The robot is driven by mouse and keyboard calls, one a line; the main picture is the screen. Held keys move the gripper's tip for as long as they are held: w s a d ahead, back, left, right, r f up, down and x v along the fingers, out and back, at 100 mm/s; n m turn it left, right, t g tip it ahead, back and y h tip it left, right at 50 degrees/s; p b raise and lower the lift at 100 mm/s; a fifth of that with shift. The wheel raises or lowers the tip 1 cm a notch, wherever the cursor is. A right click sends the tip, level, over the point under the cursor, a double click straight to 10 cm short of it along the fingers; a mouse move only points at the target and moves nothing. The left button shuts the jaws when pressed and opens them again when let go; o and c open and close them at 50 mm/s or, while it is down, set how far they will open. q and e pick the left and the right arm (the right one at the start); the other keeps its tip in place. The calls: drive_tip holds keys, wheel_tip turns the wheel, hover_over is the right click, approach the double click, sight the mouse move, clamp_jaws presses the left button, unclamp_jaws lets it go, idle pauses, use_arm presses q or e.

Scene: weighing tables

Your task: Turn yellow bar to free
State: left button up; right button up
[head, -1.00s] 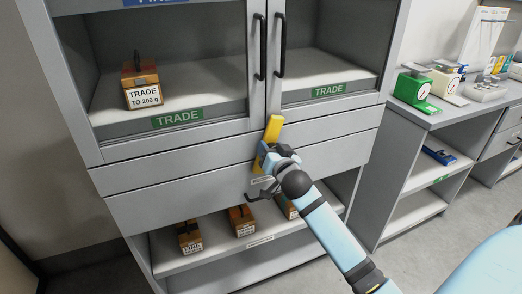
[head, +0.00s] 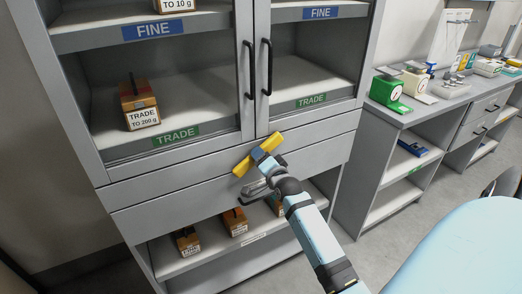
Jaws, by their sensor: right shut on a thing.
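The yellow bar (head: 271,142) is on the grey cabinet front (head: 180,187), below the meeting line of the two glass doors. It is tilted, with its upper end to the right and its lower end to the left. My right gripper (head: 257,157) is shut on the middle of the bar and hides part of it. The left gripper is not in view.
The doors have two black handles (head: 248,70). Wooden boxes, one marked TRADE (head: 140,104), stand inside and on the open lower shelf (head: 200,262). At the right a grey bench (head: 425,122) holds a green scale (head: 387,92). The floor between them is clear.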

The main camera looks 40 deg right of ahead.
drive_tip(key=shift+r+m+p, duration=0.2)
drive_tip(key=shift+m+p, duration=0.55)
drive_tip(key=shift+m, duration=0.25)
drive_tip(key=shift+f+m+p, duration=0.1)
drive_tip(key=shift+m+p, duration=0.75)
drive_tip(key=shift+m, duration=0.35)
drive_tip(key=shift+f+m+p, duration=0.1)
drive_tip(key=shift+m+p, duration=0.35)
drive_tip(key=shift+m, duration=0.55)
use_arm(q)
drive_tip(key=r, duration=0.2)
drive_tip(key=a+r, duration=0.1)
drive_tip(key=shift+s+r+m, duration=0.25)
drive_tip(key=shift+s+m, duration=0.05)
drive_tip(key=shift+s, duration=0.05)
use_arm(e)
drive_tip(key=shift+o, duration=0.2)
drive_tip(key=shift+m, duration=0.6)
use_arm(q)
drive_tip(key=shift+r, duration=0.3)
use_arm(e)
drive_tip(key=shift+o, duration=0.2)
drive_tip(key=shift+f, duration=0.1)
drive_tip(key=o, duration=1.2)
use_arm(q)
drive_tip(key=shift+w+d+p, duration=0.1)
drive_tip(key=shift+p, duration=0.2)
